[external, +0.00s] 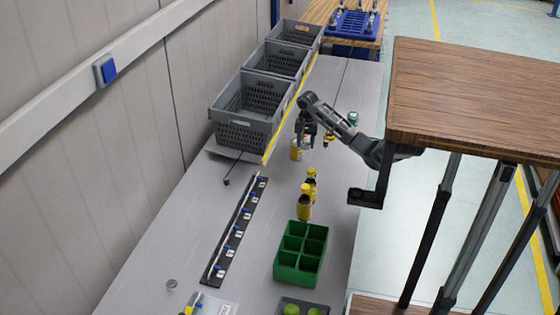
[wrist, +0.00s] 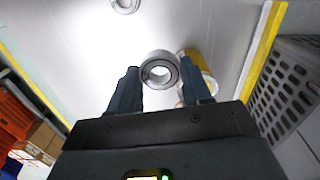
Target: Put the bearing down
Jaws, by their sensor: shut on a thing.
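The bearing (wrist: 147,62), a grey metal ring with a dark inner band, sits between the two fingertips of my gripper (wrist: 160,88) in the wrist view. The fingers are shut on it and its open hole faces the camera. In the external view my gripper (external: 307,138) is over the grey table, beside the nearest grey crate. The bearing cannot be made out there. How high it is above the table is hard to tell.
A yellow bottle (wrist: 207,75) is close beside the right finger. Another ring (wrist: 125,5) lies on the table. Grey crates (external: 235,128) line the wall side. Yellow bottles (external: 304,208), a green divided box (external: 284,270) and a dark strip (external: 223,252) with blue pieces stand nearer.

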